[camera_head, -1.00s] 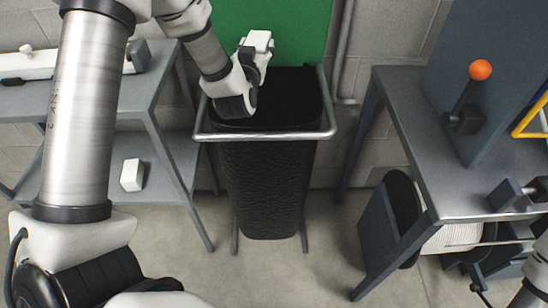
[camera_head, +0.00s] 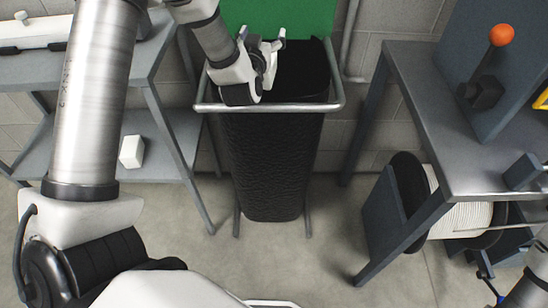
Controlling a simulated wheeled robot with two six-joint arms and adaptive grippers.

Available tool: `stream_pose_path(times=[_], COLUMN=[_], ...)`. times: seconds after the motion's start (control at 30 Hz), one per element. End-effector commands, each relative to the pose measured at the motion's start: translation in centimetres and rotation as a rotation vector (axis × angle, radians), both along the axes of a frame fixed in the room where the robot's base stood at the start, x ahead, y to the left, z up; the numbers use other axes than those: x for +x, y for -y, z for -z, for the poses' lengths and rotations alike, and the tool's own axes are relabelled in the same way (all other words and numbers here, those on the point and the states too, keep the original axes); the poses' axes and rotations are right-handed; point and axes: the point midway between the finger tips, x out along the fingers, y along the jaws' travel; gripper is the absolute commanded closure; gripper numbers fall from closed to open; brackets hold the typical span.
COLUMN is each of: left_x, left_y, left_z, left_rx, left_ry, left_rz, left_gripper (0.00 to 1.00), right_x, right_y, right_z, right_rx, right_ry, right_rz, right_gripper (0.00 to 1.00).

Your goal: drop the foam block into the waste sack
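The waste sack is a black textured bag (camera_head: 270,170) hanging in a metal frame in the middle of the head view. Its dark mouth opens upward. My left gripper (camera_head: 262,44) is over the left back part of the mouth, with its fingers spread and nothing visible between them. A white block (camera_head: 132,151) lies on the lower shelf at the left. No block shows inside the sack, whose inside is too dark to make out. Part of my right arm shows at the bottom right corner, but I cannot make out its gripper.
A grey shelf unit (camera_head: 165,128) stands left of the sack. A grey bench (camera_head: 455,150) stands at the right, with an orange-knobbed lever (camera_head: 501,36) and a cable reel (camera_head: 465,213) below. A metal rim (camera_head: 272,107) surrounds the sack mouth. The floor in front is clear.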

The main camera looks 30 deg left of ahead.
Motion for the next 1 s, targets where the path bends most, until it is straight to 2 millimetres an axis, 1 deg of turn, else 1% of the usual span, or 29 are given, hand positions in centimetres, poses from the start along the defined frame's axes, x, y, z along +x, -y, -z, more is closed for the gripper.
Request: stream_pose_path(times=[0.23,0.33,0.47,0.6,0.7,0.83,1.0], left_x=[0.0,0.0,0.0,0.0,0.0,0.0,0.0], left_y=[0.0,0.0,0.0,0.0,0.0,0.0,0.0], left_z=[0.0,-0.7,-3.0,-6.4,-8.4,-9.8,-10.0], left_rx=[0.000,0.000,-0.001,-0.001,0.000,-0.001,0.000], left_ry=[0.000,0.003,0.006,0.007,0.004,0.001,0.000], left_rz=[0.000,-0.001,-0.001,0.000,0.000,-0.001,0.000], left_gripper=[0.15,0.15,0.15,0.15,0.15,0.15,0.15], right_x=[0.0,0.0,0.0,0.0,0.0,0.0,0.0], right_y=[0.0,0.0,0.0,0.0,0.0,0.0,0.0], right_z=[0.0,0.0,0.0,0.0,0.0,0.0,0.0], right_rx=[0.000,0.000,0.000,0.000,0.000,0.000,0.000], right_ry=[0.000,0.000,0.000,0.000,0.000,0.000,0.000], right_rz=[0.000,0.000,0.000,0.000,0.000,0.000,0.000], right_gripper=[0.60,0.60,0.60,0.60,0.60,0.60,0.60])
